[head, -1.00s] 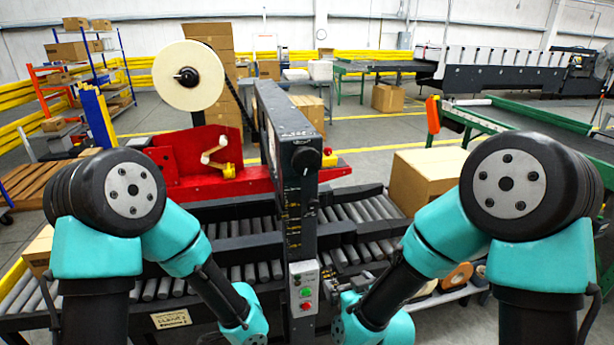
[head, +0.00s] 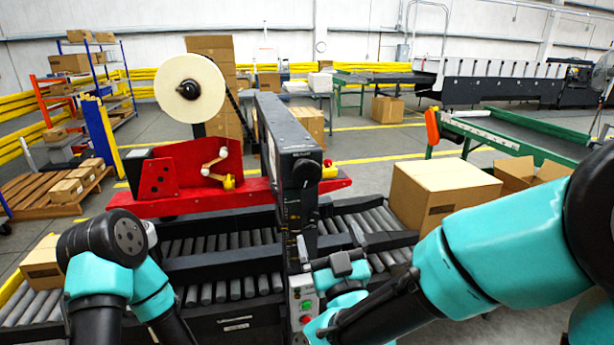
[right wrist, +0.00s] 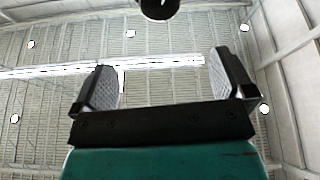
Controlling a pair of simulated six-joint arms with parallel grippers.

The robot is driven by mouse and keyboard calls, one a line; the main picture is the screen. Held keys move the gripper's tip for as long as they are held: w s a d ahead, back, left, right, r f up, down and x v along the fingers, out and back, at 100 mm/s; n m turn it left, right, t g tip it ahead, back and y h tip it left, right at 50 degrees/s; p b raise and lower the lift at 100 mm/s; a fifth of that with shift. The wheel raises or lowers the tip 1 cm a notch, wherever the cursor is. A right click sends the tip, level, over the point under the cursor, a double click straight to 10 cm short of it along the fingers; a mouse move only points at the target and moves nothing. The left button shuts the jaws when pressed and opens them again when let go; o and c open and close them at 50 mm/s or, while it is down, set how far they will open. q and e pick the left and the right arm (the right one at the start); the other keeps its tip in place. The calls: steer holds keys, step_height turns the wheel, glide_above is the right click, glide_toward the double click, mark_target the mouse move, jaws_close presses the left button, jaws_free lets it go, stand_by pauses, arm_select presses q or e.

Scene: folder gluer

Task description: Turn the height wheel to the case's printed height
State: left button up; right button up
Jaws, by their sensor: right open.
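My left gripper is out of view.
Roller conveyors (head: 230,290) run on both sides. A control box with green and red buttons (head: 303,300) is low on the post, close to my right gripper.

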mark_target(308, 178)
steer(key=shift+w, duration=0.1)
steer(key=x, duration=1.7)
steer(key=shift+w+r, duration=0.1)
steer(key=shift+r, duration=0.05)
steer(key=shift+c, duration=0.4)
steer(key=c, duration=0.8)
steer(key=shift+m+h, duration=0.4)
steer(key=shift+m, duration=0.2)
